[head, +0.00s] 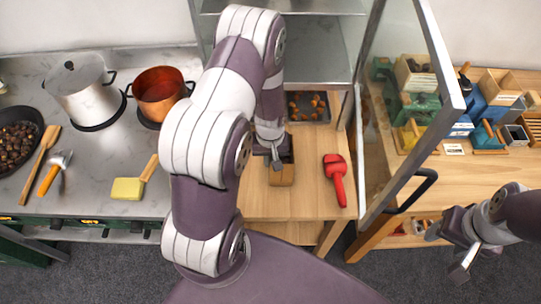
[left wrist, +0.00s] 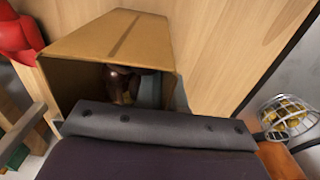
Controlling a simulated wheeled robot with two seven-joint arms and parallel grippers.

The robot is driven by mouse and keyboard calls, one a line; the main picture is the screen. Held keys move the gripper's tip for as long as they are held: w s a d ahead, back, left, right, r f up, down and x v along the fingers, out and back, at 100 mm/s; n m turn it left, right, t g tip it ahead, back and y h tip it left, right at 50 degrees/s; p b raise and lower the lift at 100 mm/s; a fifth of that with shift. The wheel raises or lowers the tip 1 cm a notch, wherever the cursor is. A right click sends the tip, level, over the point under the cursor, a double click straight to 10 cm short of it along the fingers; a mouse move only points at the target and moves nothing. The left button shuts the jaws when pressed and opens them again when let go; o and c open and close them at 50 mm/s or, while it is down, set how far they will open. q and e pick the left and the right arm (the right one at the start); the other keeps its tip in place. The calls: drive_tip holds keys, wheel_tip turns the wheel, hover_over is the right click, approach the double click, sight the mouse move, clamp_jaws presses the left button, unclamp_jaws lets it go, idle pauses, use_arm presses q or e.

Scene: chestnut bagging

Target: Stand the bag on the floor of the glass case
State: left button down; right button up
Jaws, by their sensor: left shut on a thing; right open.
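The brown paper bag (head: 282,174) is over the wooden counter, in front of the glass case. My left gripper (head: 275,158) is shut on the bag's rim from above; its arm hides part of the view. In the left wrist view the bag (left wrist: 100,45) fills the upper left, its mouth towards the camera, with shiny brown chestnuts (left wrist: 120,82) inside. I cannot tell whether its base touches the counter. The glass case (head: 317,42) stands behind, with grey shelves and its glass door (head: 413,110) swung open to the right. My right gripper (head: 464,258) is open and empty at lower right.
A dark tray with chestnuts (head: 308,107) lies behind the bag. A red scoop (head: 336,178) lies right of it. The door's black handle (head: 415,192) juts out near my right arm. A hob with pots (head: 82,93) is at left.

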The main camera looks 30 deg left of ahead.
use_arm(q)
drive_tip(key=shift+w+f, duration=0.15)
drive_tip(key=c, duration=1.3)
unclamp_jaws()
drive_tip(key=shift+o, duration=0.2)
